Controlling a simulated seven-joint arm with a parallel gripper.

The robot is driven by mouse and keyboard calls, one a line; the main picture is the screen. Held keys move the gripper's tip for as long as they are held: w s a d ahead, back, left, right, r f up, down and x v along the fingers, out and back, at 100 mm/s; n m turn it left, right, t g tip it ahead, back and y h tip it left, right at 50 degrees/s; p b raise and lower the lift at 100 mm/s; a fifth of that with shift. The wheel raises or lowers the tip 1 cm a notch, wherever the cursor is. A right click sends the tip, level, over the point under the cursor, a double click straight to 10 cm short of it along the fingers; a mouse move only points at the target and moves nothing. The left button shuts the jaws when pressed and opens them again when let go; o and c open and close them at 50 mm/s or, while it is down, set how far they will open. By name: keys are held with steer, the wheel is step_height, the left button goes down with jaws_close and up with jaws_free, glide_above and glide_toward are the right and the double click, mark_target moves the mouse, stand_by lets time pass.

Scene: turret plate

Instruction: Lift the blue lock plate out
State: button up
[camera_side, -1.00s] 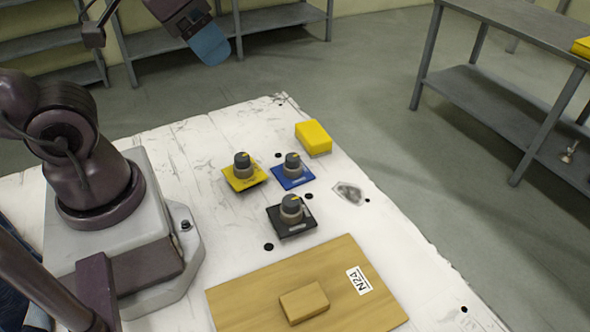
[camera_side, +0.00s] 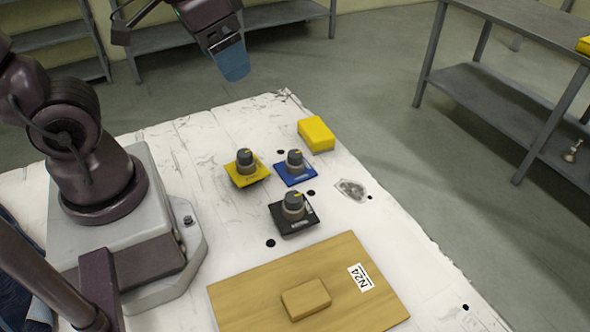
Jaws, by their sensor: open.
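The blue lock plate (camera_side: 306,178) lies on the white table, with a grey knob (camera_side: 294,160) with a yellow mark standing on it. A yellow plate (camera_side: 260,174) with a similar knob sits just left of it. A black plate (camera_side: 301,222) with another knob sits in front of both. My gripper (camera_side: 233,64), with blue fingers, is high up at the top of the view, above and behind the plates. It is open, apart from all of the plates, and no object shows in it.
A yellow block (camera_side: 317,134) stands close behind the blue plate. A wooden board (camera_side: 235,293) labelled N24 carries a small wooden block (camera_side: 306,299) at the front. Several dark holes dot the white table (camera_side: 190,150). Grey shelving stands well away.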

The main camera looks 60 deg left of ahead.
steer(key=w+a+f+n+g, duration=0.2)
steer(key=w+f+n+g, duration=0.15)
steer(key=w+f, duration=0.2)
steer(key=n, duration=1.3)
glide_above(295, 153)
step_height(295, 153, down, 12)
steer(key=shift+m, duration=0.25)
steer(key=f, duration=0.7)
steer(key=shift+s+a, duration=0.1)
steer(key=shift+a, duration=0.25)
steer(key=shift+d+f, duration=0.2)
steer(key=shift+f, duration=1.25)
steer(key=shift+d+f, duration=0.2)
steer(key=shift+f, duration=1.2)
steer(key=c, duration=1.2)
steer(key=shift+r, duration=0.15)
